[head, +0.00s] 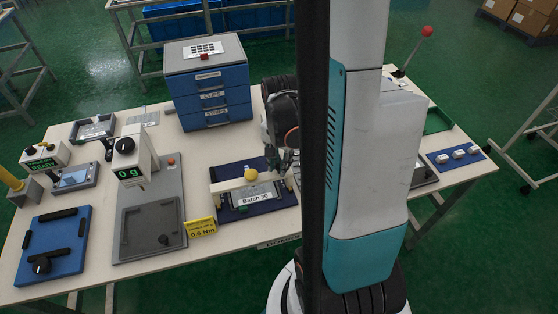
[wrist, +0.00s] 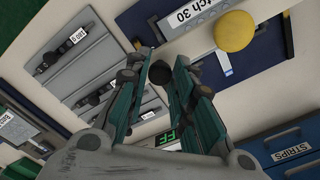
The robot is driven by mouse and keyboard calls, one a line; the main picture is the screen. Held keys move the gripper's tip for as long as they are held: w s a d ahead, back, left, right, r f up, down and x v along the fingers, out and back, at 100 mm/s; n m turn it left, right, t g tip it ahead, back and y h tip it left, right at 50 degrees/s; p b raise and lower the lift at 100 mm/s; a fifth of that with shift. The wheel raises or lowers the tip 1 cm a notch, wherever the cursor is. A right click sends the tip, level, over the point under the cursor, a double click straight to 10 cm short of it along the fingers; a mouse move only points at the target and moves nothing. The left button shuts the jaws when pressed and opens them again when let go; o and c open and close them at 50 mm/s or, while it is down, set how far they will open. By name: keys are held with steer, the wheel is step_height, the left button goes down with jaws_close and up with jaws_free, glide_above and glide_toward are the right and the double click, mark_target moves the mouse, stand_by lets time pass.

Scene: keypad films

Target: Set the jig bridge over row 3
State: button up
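The jig bridge, a pale bar with a yellow knob (head: 251,173), stands across the blue "Batch 30" fixture (head: 262,207) in the head view. In the wrist view its yellow knob (wrist: 235,32) is at the upper right, beside the fixture's blue edge (wrist: 152,9). I cannot make out row 3 or any row numbers. My gripper (head: 283,165) is just right of the knob in the head view, partly hidden by my arm. In the wrist view my gripper (wrist: 160,72) has its fingers apart with nothing held between them. The knob is outside the fingers.
A blue drawer cabinet (head: 208,88) stands behind the fixture. A scale reading "0 g" (head: 134,160) and a yellow "0.6 Nm" sign (head: 202,227) are to the left. A blue tray (head: 52,246) lies at the far left. My arm hides the table right of the fixture.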

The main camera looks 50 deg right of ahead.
steer(key=shift+o, duration=0.9)
steer(key=shift+r, duration=3.75)
